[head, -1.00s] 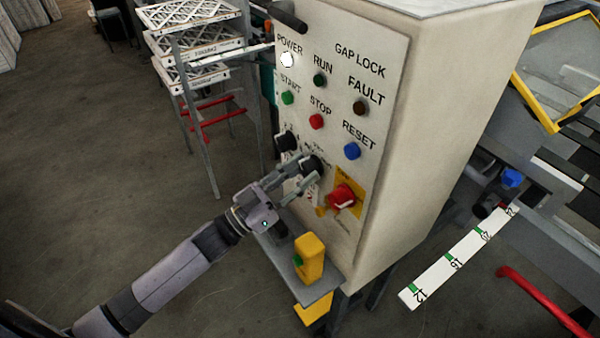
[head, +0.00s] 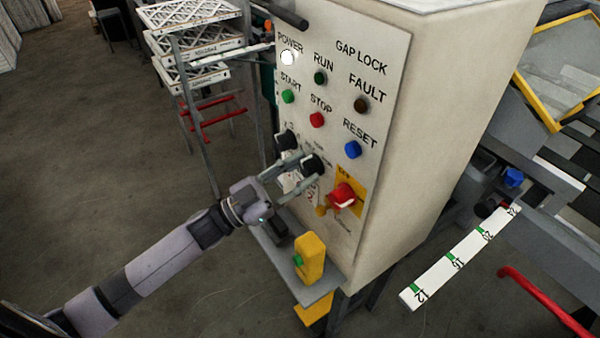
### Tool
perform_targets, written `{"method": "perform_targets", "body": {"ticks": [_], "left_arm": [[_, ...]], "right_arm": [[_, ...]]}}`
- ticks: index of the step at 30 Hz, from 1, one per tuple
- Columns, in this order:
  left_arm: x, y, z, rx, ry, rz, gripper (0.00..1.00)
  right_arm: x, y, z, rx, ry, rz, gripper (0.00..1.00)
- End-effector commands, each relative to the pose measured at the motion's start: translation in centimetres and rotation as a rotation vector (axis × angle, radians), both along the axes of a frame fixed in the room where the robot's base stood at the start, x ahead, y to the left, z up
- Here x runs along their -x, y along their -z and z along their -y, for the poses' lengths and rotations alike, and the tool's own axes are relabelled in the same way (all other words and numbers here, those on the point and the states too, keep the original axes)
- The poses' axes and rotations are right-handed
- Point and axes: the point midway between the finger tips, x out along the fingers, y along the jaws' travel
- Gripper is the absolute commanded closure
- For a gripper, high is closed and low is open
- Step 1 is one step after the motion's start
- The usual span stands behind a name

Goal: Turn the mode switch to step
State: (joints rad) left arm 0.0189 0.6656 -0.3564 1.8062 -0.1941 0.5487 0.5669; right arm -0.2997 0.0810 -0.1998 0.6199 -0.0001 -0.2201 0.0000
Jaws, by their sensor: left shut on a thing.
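The control panel (head: 385,130) is the pale front of a large cabinet. Two black rotary knobs sit on its lower left: an upper-left knob (head: 286,140) and a lower-right knob (head: 312,163). The small lettering around them is too blurred to read, so I cannot tell from labels which is the mode switch or where its pointer stands. My left gripper (head: 307,169) reaches in from the lower left, its two fingers on either side of the lower-right black knob, shut on it. My right gripper is not in view.
A red rotary switch on a yellow plate (head: 354,182) is just right of the gripper. Below it, a yellow box with a green button (head: 311,258) stands on a small shelf (head: 322,288). A rack of filters (head: 200,45) stands behind left. Floor at left is clear.

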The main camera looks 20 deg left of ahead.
Motion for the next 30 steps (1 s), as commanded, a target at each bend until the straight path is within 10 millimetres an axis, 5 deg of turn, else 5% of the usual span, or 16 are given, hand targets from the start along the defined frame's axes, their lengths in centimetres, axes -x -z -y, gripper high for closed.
{"method": "perform_targets", "body": {"ticks": [15,30], "left_arm": [[-0.05,-0.12,-0.07,-0.299,0.003,0.232,0.97],[-0.04,-0.05,-0.06,-0.380,0.002,0.294,0.97]], "right_arm": [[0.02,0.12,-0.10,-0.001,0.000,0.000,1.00],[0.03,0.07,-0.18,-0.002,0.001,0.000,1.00]]}}
